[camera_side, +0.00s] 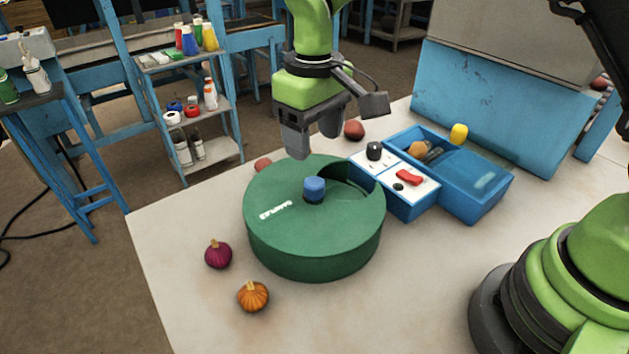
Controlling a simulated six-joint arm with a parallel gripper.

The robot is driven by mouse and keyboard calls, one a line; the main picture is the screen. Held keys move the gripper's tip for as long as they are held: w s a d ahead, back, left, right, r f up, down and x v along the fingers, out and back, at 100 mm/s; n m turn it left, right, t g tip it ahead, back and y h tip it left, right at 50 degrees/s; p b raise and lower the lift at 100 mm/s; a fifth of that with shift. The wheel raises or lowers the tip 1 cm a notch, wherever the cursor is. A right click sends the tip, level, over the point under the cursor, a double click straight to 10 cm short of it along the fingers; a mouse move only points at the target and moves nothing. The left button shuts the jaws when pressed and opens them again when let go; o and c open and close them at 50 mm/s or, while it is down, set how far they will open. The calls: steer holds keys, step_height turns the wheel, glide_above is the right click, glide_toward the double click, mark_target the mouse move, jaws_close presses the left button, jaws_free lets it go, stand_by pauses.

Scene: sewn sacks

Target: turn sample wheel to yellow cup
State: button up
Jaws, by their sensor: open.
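The sample wheel looks to be the round green drum (312,235) on the table, with white lettering on its top. A blue knob (315,189) stands upright at its centre. A notch (350,182) is cut into the drum's top at its back right; I cannot see what lies inside. A small yellow cylinder (458,134), perhaps the yellow cup, shows at the blue tray behind the drum. My gripper (315,142) is open and empty, pointing down above the drum's back edge. It is apart from the knob, higher and farther back.
A blue box with a white panel (396,184), a black knob and a red switch stands right of the drum. The blue tray (480,190) adjoins it. A purple sack (218,254) and an orange sack (253,296) lie front left; reddish ones (354,130) lie behind.

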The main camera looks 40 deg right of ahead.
mark_target(314, 181)
step_height(314, 181, down, 9)
steer(key=shift+f, duration=0.15)
steer(key=shift+c, duration=0.2)
jaws_close()
